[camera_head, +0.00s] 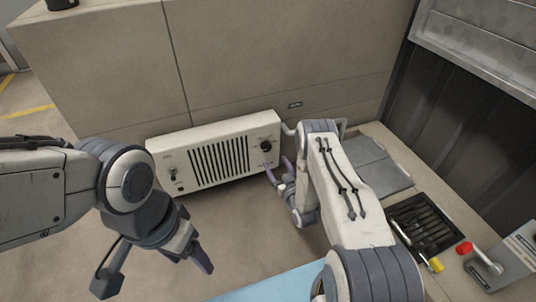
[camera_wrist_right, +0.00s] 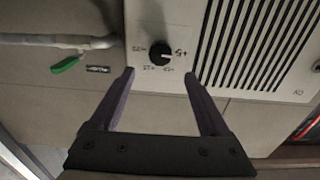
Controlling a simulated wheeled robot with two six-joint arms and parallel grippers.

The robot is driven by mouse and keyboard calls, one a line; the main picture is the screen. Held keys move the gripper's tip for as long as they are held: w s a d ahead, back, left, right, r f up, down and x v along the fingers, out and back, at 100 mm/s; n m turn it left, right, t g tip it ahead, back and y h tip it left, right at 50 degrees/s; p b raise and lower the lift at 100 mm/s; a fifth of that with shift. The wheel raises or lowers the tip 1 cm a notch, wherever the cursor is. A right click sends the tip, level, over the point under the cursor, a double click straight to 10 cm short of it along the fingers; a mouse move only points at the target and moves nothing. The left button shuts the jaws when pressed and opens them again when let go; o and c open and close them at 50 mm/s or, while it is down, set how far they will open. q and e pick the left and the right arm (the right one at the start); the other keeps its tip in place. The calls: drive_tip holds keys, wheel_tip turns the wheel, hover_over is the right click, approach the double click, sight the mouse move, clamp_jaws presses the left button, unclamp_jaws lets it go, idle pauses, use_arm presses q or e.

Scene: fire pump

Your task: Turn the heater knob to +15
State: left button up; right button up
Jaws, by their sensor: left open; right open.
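The heater (camera_head: 217,153) is a white box with a dark vertical grille, standing low against the beige wall. Its black round knob (camera_head: 266,146) is on the right end of the front; in the right wrist view the knob (camera_wrist_right: 160,54) shows upside down with printed marks around it. My right gripper (camera_head: 279,172) is open just in front of and below the knob, not touching it. In the right wrist view its two purple fingers (camera_wrist_right: 158,78) point toward the knob, one on each side of it in the picture. My left gripper (camera_head: 160,275) is open and empty, away from the heater.
A small switch (camera_head: 172,174) is on the heater's left end. A white pipe (camera_wrist_right: 60,41) with a green handle (camera_wrist_right: 66,64) runs beside the heater. A black grate (camera_head: 425,222) and a red knob (camera_head: 464,248) are at the right. The floor before the heater is clear.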

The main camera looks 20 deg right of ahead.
sight(267, 148)
drive_tip(key=w+b, duration=0.4)
drive_tip(key=w, duration=0.4)
drive_tip(key=shift+w+a, duration=0.15)
drive_tip(key=shift+w, duration=0.4)
clamp_jaws()
